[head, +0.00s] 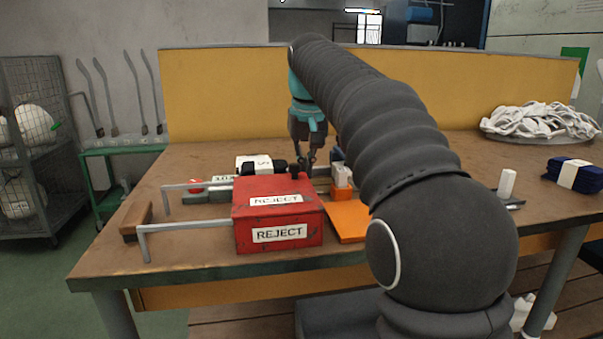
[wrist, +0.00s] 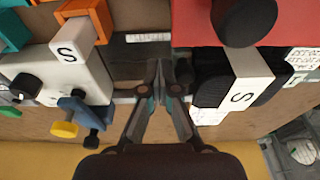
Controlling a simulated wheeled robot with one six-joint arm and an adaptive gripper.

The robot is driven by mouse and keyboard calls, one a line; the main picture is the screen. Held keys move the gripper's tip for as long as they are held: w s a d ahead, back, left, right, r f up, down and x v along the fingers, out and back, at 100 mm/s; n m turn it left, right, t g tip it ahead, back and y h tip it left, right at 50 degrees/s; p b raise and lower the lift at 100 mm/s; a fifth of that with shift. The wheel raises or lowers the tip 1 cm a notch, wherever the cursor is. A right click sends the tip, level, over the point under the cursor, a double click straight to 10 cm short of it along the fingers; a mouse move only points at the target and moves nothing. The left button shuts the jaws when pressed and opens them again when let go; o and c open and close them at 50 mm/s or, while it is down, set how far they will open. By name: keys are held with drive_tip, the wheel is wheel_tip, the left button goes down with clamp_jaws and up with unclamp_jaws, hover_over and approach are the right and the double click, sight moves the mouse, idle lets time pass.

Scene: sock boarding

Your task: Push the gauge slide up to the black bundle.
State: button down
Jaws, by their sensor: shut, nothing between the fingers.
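The black bundle (wrist: 208,84) lies to the right of my gripper in the wrist view, with a white band marked S around it. In the head view the black bundle (head: 279,168) shows behind the red box. My gripper (wrist: 160,88) is shut and empty, pointing down beside the bundle's near end; it also shows in the head view (head: 308,166). A small dark upright piece (wrist: 183,71) stands between the fingertips and the bundle. I cannot tell surely whether it is the gauge slide. A printed scale strip (wrist: 148,38) lies just beyond the fingertips.
A red REJECT box (head: 277,213) stands in front of the bundle.

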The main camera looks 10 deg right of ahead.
drive_tip(key=shift+a+p, duration=0.3)
drive_tip(key=shift+a, duration=0.2)
idle(1.1)
drive_tip(key=shift+d+p, duration=0.3)
drive_tip(key=shift+d, duration=0.3)
drive_tip(key=shift+r, duration=0.2)
wheel_tip(320, 180, up, 7)
drive_tip(key=p, duration=0.5)
drive_tip(key=shift+f, duration=0.2)
